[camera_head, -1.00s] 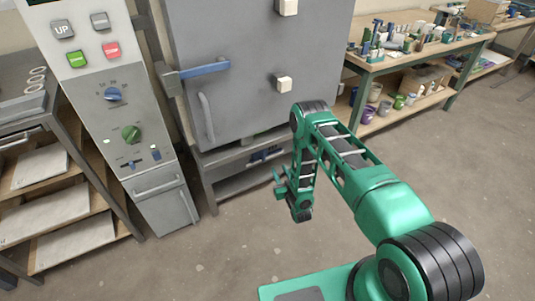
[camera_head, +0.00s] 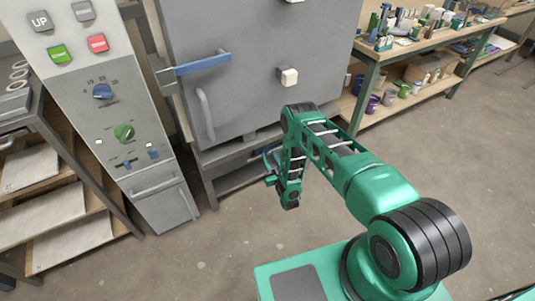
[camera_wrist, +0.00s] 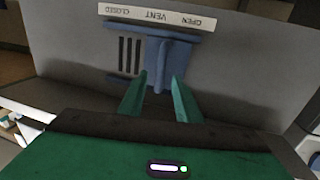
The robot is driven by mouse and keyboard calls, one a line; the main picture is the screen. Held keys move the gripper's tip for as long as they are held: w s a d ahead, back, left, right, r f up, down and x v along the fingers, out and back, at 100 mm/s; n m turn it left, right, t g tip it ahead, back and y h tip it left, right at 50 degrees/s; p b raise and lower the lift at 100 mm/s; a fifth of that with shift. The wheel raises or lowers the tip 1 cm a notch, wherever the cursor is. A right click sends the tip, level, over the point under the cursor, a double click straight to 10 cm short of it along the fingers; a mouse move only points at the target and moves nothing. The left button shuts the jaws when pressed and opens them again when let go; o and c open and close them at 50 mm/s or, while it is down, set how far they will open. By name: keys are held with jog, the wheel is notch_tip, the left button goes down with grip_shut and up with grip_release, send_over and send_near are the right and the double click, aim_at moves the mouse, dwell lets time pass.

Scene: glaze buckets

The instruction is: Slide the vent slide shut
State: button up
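The vent slide (camera_wrist: 166,60) is a blue plate with an upright ridge handle, on a grey panel in the wrist view. It sits towards the OPEN end of the label strip (camera_wrist: 157,17), which reads upside down. Dark vent slots (camera_wrist: 129,55) show uncovered to its left, on the CLOSED side. My gripper (camera_wrist: 161,77) is open, one green finger on each side of the handle's near end. I cannot tell whether either finger touches it. In the head view my gripper (camera_head: 268,168) is low before the kiln's base, and the vent is mostly hidden behind it.
The grey kiln (camera_head: 250,60) stands ahead, with a blue door handle (camera_head: 203,63). A control panel (camera_head: 110,100) and shelving (camera_head: 50,215) are at left. A workbench (camera_head: 420,55) with pots is at back right. The floor to the right is clear.

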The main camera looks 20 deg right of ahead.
jog(key=shift+w+a, duration=0.1)
jog(key=shift+w, duration=1.7)
grip_shut()
